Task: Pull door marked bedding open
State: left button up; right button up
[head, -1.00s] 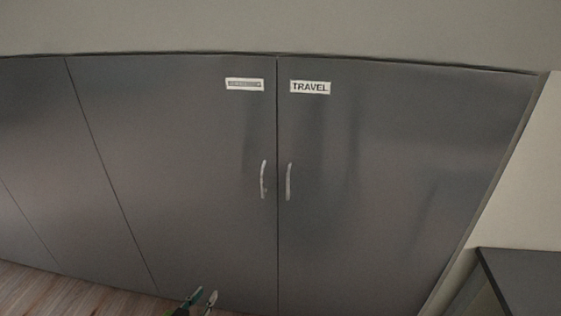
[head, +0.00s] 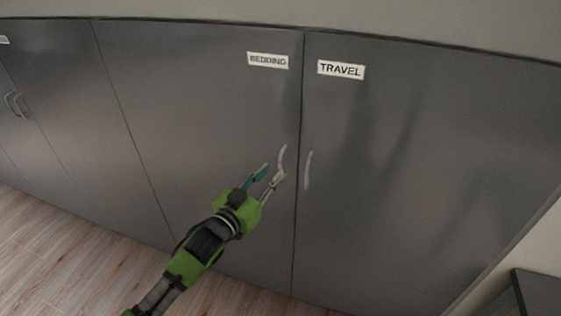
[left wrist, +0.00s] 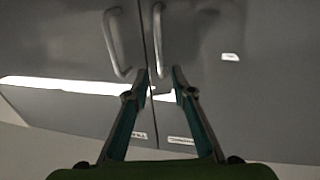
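The door marked BEDDING (head: 190,110) is a flat dark grey panel and looks closed. Its white label (head: 268,60) is near the top right corner. Its curved silver handle (head: 283,157) is by the right edge. My left gripper (head: 272,172) is open and empty, with its fingertips in front of the lower end of this handle. In the left wrist view, which is upside down, the bedding handle (left wrist: 158,40) shows beyond the open fingers (left wrist: 160,76), apparently not between them. My right gripper is not in view.
The TRAVEL door (head: 400,150) is closed to the right, its handle (head: 307,170) close beside the bedding handle. More cupboard doors with handles (head: 17,104) are at the left. A dark piece of furniture (head: 540,292) stands at lower right. Wooden floor (head: 60,245) is clear at lower left.

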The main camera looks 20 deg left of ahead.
aim_at(279, 164)
pick_arm(q)
jog(key=x, duration=0.5)
jog(key=shift+w+d, duration=0.1)
jog(key=shift+w, duration=0.25)
grip_shut()
